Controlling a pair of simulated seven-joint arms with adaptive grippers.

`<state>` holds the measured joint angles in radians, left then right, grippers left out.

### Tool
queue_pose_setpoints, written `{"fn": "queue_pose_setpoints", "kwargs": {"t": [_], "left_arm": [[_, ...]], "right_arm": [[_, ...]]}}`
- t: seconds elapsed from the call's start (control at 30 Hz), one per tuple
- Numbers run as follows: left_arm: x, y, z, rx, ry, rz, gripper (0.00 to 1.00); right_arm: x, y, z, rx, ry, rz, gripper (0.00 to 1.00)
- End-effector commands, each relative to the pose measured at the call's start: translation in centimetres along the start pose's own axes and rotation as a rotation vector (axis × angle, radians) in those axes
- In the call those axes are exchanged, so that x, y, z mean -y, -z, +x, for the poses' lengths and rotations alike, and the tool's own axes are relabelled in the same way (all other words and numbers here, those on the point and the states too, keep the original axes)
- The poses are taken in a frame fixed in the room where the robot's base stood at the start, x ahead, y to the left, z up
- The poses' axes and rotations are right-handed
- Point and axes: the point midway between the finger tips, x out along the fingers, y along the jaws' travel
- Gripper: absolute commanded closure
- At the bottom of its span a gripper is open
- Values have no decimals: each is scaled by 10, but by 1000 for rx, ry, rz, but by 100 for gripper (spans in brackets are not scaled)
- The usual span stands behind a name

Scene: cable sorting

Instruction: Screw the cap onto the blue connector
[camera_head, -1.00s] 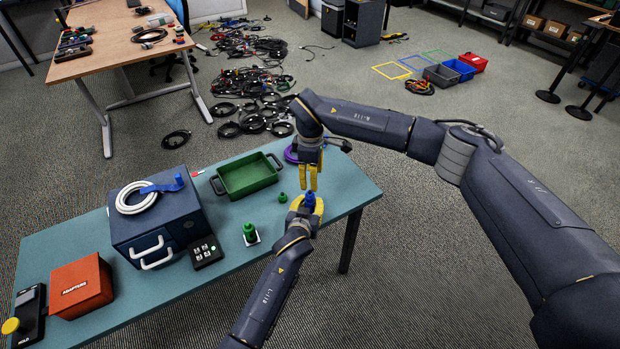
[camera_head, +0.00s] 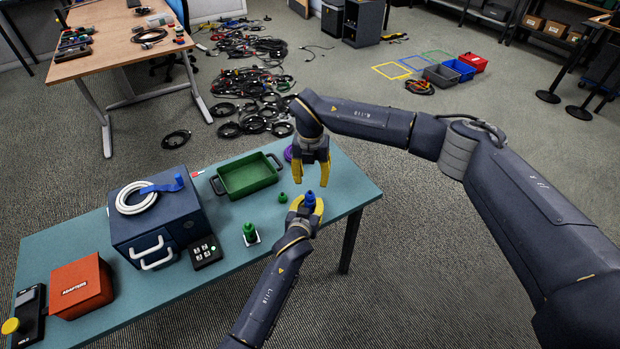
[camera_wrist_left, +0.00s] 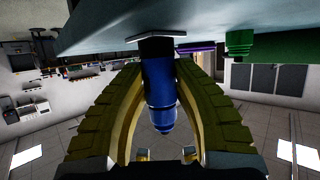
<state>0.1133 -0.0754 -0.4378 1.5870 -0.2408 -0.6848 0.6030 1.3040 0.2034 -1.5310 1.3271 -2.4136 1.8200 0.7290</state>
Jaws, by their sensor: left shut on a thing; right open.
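The blue connector (camera_head: 310,203) stands upright near the table's front right edge. My left gripper (camera_head: 308,208) is shut around it from the front. In the left wrist view, with the table uppermost, the blue connector (camera_wrist_left: 160,82) has a dark part beside a pale square plate (camera_wrist_left: 150,38) and is flanked by both yellow fingers. A narrower blue end piece (camera_wrist_left: 162,120), which looks like the cap, is in line with it beyond a seam; I cannot tell how tightly it sits. My right gripper (camera_head: 310,182) is open and empty, just above the connector.
A small green piece (camera_head: 283,197) and a green connector (camera_head: 250,233) on a white plate stand to the left. Behind are a green tray (camera_head: 247,180) and a purple coil (camera_head: 289,154). A dark blue drawer box (camera_head: 155,215) and red box (camera_head: 80,286) stand further left.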

Motion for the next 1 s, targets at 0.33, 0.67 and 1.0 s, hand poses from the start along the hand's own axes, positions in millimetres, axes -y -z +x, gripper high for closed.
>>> {"fn": "queue_pose_setpoints", "kwargs": {"t": [0.33, 0.67, 1.0], "left_arm": [[1, -3, 0, 6, 1, 1, 100], [1, -3, 0, 6, 1, 1, 100], [1, -3, 0, 5, 1, 1, 100]], "right_arm": [[-1, 3, 2, -8, -7, -557, 55], [-3, 6, 3, -9, -20, -1067, 55], [-4, 6, 3, -2, -26, -1407, 55]]}}
